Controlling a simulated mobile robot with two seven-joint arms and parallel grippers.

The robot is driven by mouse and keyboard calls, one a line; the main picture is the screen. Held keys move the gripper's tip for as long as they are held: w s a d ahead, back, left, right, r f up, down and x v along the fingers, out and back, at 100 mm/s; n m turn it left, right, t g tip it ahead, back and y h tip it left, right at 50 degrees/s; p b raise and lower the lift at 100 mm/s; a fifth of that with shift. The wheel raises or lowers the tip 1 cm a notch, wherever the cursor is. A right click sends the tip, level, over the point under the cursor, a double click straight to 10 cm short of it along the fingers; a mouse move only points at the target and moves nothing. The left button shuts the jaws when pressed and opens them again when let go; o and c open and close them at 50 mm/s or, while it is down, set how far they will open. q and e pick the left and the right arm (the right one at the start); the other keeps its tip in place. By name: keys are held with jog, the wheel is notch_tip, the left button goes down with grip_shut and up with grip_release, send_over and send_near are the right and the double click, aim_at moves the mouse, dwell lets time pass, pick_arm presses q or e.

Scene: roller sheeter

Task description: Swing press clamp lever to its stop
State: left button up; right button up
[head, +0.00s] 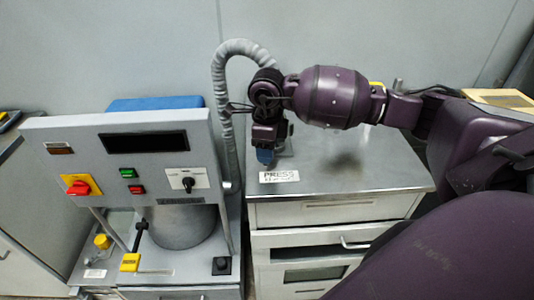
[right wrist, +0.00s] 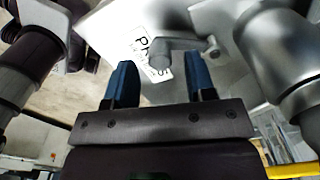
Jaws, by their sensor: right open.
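My right gripper (head: 266,153) points down over the steel cabinet top, just behind the PRESS label (head: 279,176). In the right wrist view my right gripper (right wrist: 162,78) shows two blue fingers spread apart with nothing gripped. A grey bar with a rounded knob, which looks like the press clamp lever (right wrist: 185,47), lies beyond the fingertips beside the PRESS label (right wrist: 145,45). Whether the fingers reach around it, I cannot tell. In the head view the gripper and wrist largely hide that spot. My left gripper is not in view.
A grey machine panel (head: 80,140) with a red knob, buttons and a switch stands at left. A ribbed grey hose (head: 219,110) rises behind, close to my gripper. The steel cabinet top (head: 370,175) is clear to the right. A blue box (head: 155,104) sits behind the panel.

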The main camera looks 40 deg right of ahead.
jog(key=shift+f, duration=1.25)
grip_shut()
